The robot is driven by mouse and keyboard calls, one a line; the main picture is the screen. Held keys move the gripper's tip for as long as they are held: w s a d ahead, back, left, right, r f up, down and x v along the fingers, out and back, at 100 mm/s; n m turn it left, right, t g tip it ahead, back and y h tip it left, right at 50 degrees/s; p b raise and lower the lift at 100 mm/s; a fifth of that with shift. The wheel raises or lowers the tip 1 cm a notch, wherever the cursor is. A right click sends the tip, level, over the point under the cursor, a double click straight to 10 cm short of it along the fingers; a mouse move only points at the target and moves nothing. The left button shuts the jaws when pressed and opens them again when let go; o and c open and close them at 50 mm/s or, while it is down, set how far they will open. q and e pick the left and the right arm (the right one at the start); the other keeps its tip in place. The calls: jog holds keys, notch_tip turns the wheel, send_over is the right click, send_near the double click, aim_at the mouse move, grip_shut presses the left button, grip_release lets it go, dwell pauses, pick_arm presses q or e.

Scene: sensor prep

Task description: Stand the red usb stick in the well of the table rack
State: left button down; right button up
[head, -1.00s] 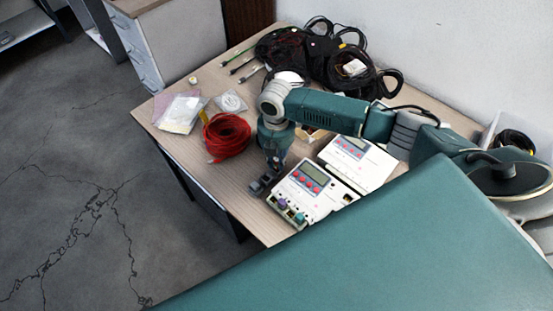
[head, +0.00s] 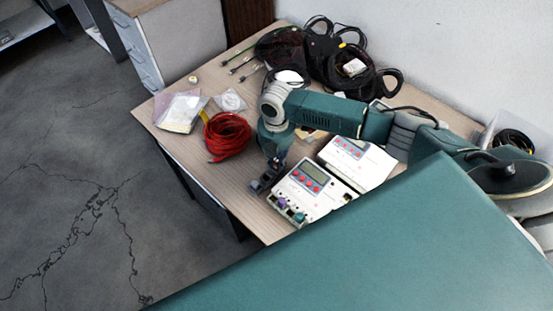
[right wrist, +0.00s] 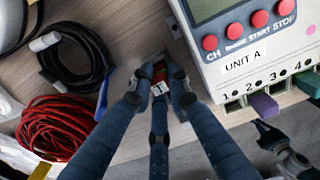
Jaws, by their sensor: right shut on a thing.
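My right gripper (head: 263,182) is low over the front part of the table, just left of the front white unit. In the right wrist view its dark blue fingers (right wrist: 160,88) close on the red usb stick (right wrist: 159,76), whose pale metal end points toward the camera. The fingers partly cover the stick. In the head view I cannot make out the stick at the fingertips. I cannot clearly pick out the table rack or its well; the gripper may hide it.
The white unit marked UNIT A (right wrist: 243,50) stands close to the right gripper, with coloured plugs in its front sockets. A second white unit (head: 356,162) is behind it. A red cable coil (head: 227,137) lies to the left, black cables (head: 330,60) at the back. The table's front edge is near.

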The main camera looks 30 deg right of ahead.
jog(key=shift+f, duration=0.15)
dwell(0.5)
jog(key=o, duration=1.1)
notch_tip(320, 180, up, 7)
jog(key=p, duration=0.7)
dwell(0.4)
